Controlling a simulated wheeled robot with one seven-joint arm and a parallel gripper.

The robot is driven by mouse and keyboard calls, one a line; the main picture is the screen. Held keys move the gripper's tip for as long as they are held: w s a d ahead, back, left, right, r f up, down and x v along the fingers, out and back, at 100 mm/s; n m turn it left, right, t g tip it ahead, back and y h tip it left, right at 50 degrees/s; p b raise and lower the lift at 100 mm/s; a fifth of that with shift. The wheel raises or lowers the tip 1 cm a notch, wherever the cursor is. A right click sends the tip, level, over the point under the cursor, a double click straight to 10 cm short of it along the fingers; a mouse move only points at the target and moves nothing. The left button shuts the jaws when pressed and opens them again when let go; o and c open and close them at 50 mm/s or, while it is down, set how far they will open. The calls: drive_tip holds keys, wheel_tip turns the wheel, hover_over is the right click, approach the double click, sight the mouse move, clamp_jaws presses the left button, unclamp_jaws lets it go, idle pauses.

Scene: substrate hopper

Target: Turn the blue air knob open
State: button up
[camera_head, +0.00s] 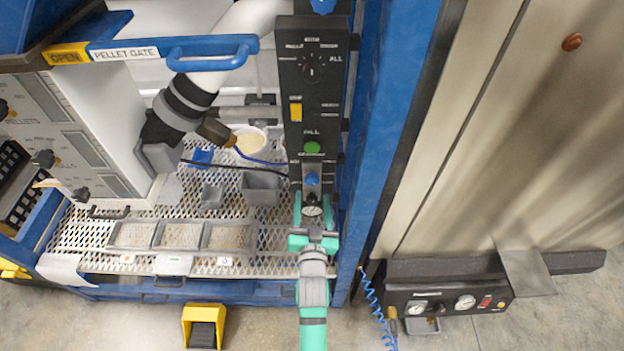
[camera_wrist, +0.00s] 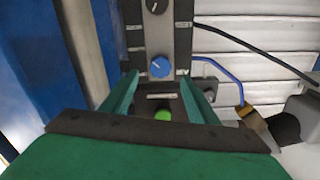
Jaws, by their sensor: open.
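The blue air knob (camera_head: 312,179) is on the lower part of a dark upright control panel (camera_head: 312,75), just above a round gauge (camera_head: 312,211). In the wrist view the blue knob (camera_wrist: 160,67) shows a pale pointer line and lies just beyond the fingertips, between their lines. My gripper (camera_head: 313,212) is in front of the panel's lower end, its green fingers spread and pointing at the panel. In the wrist view my gripper (camera_wrist: 159,83) is open and empty. I cannot tell the exact gap from fingertips to knob.
A green button (camera_head: 312,148), a yellow switch (camera_head: 295,110) and a black dial (camera_head: 311,68) are higher on the panel. A blue post (camera_head: 385,130) stands close on the right. A grey bin (camera_head: 262,187) and a blue hose (camera_wrist: 227,72) are beside the panel.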

sight(312, 182)
drive_tip(key=w, duration=0.8)
drive_tip(key=shift+w, duration=0.15)
drive_tip(key=c, duration=1)
